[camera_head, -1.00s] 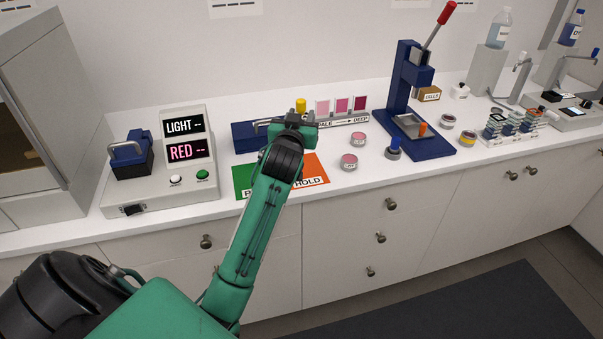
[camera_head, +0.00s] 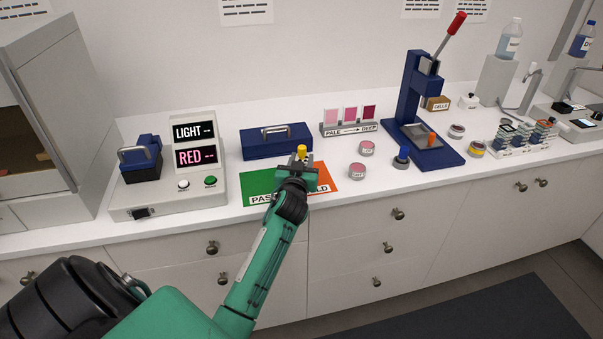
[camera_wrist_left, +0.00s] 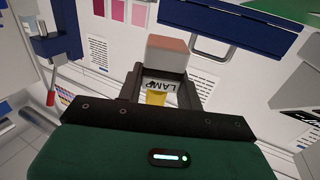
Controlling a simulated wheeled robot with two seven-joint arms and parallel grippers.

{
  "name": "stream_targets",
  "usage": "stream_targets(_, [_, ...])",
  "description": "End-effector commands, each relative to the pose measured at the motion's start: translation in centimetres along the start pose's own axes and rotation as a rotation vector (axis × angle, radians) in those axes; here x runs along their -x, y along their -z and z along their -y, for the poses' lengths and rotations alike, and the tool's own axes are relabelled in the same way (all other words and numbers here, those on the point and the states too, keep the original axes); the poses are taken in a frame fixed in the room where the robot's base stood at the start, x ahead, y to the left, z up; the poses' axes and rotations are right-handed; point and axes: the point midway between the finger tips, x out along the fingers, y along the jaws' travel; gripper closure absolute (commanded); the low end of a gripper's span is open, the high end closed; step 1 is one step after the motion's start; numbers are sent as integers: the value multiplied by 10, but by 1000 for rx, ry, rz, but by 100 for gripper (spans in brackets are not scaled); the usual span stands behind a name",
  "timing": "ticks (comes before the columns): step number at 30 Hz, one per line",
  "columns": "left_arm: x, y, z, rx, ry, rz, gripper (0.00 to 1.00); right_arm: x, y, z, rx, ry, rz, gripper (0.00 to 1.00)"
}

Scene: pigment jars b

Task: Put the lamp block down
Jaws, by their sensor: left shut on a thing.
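The lamp block (camera_wrist_left: 167,58) is held in my left gripper (camera_wrist_left: 167,82). It has a grey body, a reddish-brown end face, a yellow knob and a label reading LAMP. In the head view only its yellow knob (camera_head: 302,149) shows clearly above my left gripper (camera_head: 299,165), which hides most of the body. The gripper is over the back of the mat, near where the green PASS part (camera_head: 262,186) meets the orange HOLD part (camera_head: 325,178). I cannot tell whether the block touches the mat. My right gripper is out of view.
A blue case with a handle (camera_head: 262,144) stands just behind the mat. The light tester (camera_head: 152,199) is to the left. Two small pink jars (camera_head: 357,171) stand to the right, with the blue press (camera_head: 433,155) beyond. A swatch rack (camera_head: 350,129) is behind.

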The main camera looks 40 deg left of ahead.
Motion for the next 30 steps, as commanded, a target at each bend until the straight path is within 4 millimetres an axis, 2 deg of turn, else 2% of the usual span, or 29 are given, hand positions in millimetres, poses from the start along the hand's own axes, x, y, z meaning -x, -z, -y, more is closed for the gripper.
stream_targets(9, [0, -41, 0, 1, 0, 2, 87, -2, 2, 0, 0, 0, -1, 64])
stream_targets(22, [0, -48, 0, 0, -1, 0, 87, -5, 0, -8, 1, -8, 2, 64])
stream_targets(23, [0, -47, 0, 0, -1, 0, 58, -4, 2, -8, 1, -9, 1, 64])
stream_targets(25, [0, -46, 0, 0, -1, 0, 44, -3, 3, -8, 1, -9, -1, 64])
stream_targets(30, [0, -46, 0, 0, -1, 0, 42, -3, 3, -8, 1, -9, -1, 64])
